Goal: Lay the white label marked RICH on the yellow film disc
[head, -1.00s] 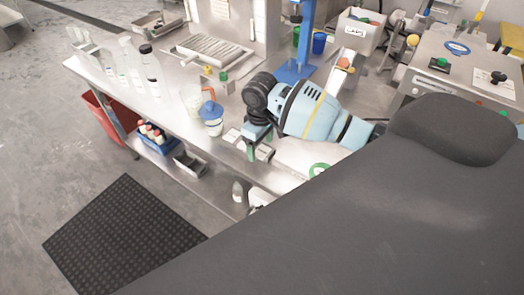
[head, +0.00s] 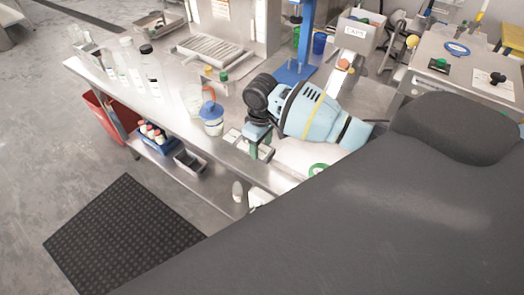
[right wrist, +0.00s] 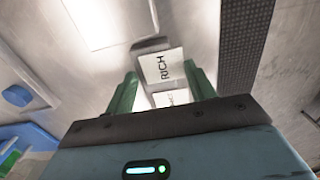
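The white label marked RICH (right wrist: 162,68) shows in the right wrist view, lying on or in a dark grey holder between and just beyond my green fingertips. A second white label (right wrist: 170,98) lies nearer to the wrist, partly cut off by the gripper body. My right gripper (right wrist: 160,75) points down with its two fingers apart, one on each side of the RICH label; I see no clear grip on it. In the head view my right gripper (head: 257,146) is low over the label holders near the bench's front edge. I cannot make out the yellow film disc. My left gripper is out of view.
A blue-lidded jar (head: 212,118) stands left of my gripper on the steel bench. A green ring (head: 318,169) lies to the right, partly behind my arm. Clear bottles (head: 150,68) stand at the far left. A blue stand (head: 300,50) rises behind the gripper.

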